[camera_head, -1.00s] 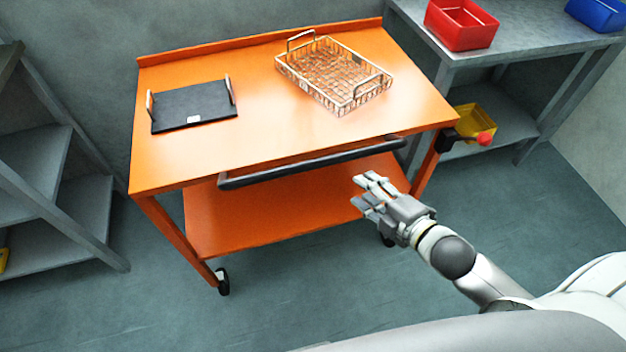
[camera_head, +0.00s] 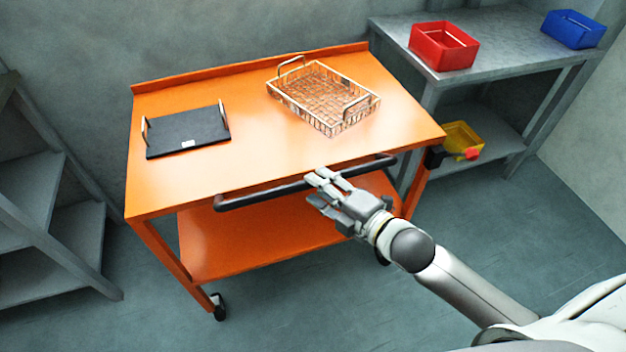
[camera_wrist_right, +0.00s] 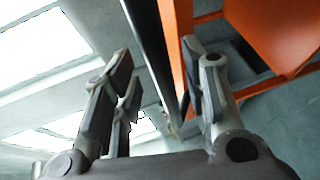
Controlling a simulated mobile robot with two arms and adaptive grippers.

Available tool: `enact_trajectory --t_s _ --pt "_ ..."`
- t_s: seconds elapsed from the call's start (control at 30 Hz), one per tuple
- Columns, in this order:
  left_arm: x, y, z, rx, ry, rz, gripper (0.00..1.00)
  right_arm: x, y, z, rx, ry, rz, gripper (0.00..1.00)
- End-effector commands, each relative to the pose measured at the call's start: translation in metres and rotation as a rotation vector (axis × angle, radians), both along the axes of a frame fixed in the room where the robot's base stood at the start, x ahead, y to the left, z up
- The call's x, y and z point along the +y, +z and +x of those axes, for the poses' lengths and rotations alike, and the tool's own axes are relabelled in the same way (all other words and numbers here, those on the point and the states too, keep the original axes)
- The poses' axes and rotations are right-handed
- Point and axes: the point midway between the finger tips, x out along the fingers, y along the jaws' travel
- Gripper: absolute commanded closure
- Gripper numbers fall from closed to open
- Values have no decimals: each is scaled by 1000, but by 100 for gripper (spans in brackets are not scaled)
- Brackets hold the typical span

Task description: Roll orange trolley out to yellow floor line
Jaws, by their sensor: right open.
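The orange trolley (camera_head: 235,170) stands against the back wall, with a top, a lower shelf and castors. Its black push handle (camera_head: 260,196) runs along the front edge. My right gripper (camera_head: 318,188) is open in front of the handle, near its right half. In the right wrist view the handle (camera_wrist_right: 150,50) runs between the two open fingers (camera_wrist_right: 160,95), which are not closed on it. The trolley's orange frame (camera_wrist_right: 178,40) shows beside it. My left gripper is not in view. No yellow floor line shows.
A black tray (camera_head: 185,132) and a wire basket (camera_head: 320,95) sit on the trolley top. A grey bench (camera_head: 490,60) at right holds a red bin (camera_head: 443,46) and a blue bin (camera_head: 573,29). Grey shelving (camera_head: 30,200) stands at left. The front floor is clear.

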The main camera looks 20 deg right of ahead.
Motion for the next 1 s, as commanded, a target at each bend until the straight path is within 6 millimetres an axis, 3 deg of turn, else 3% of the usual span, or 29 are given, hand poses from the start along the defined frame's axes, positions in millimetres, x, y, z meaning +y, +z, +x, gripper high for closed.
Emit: enact_trajectory --t_s 0.2,0.63,0.93,1.0 --pt "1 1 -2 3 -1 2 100 9 -4 21 -1 -1 0 59" --pt "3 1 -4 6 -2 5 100 13 -5 27 0 1 -1 61" --pt "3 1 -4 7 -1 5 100 12 -6 26 0 0 -1 99" --pt "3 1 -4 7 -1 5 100 12 -6 26 0 0 -1 100"
